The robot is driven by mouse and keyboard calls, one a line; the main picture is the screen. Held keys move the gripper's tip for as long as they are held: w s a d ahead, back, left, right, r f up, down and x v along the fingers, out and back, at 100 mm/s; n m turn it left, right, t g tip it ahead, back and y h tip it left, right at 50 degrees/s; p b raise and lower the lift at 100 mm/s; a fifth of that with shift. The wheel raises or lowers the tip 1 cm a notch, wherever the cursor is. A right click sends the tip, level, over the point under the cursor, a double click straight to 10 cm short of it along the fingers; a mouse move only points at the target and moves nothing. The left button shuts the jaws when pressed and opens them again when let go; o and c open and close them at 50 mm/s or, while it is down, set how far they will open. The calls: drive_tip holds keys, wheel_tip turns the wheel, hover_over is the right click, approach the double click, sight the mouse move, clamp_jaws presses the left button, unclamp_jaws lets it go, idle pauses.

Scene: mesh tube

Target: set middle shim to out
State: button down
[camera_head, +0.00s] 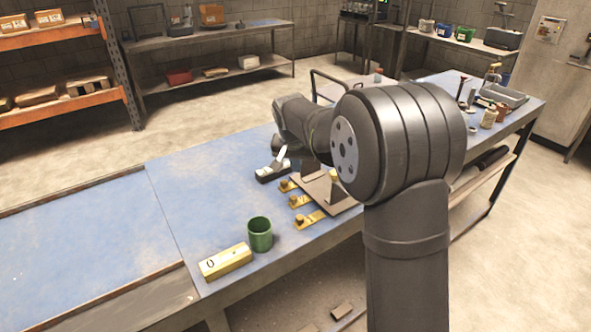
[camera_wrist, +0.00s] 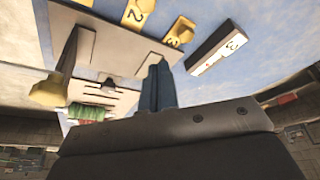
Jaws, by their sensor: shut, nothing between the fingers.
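Three yellow shims with knobs lie along the left edge of a tan plate: a far one (camera_head: 286,186), a middle one (camera_head: 299,201) and a near one (camera_head: 309,219). The wrist view shows yellow tabs marked 2 (camera_wrist: 137,13) and 3 (camera_wrist: 178,32) beside the grey plate (camera_wrist: 100,48). My gripper (camera_wrist: 157,68) is shut and empty, its dark fingers side by side near the plate. I cannot tell whether they touch it. In the head view my arm hides the gripper and part of the plate.
A green cup (camera_head: 260,234) and a yellow block marked 0 (camera_head: 225,262) stand near the bench's front edge. A dark and white block (camera_head: 272,171) stands beyond the shims. The blue bench top (camera_head: 195,195) is clear to the left.

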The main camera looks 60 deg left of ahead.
sight(294, 201)
drive_tip(key=x, duration=0.7)
drive_tip(key=shift+w+f, duration=0.1)
drive_tip(key=shift+f, duration=0.3)
drive_tip(key=shift+s+d+r, duration=0.15)
drive_tip(key=shift+s+d, duration=0.65)
drive_tip(key=shift+s, duration=0.05)
drive_tip(key=shift+s+d, duration=0.55)
drive_tip(key=shift+s, duration=0.05)
drive_tip(key=shift+s, duration=1.9)
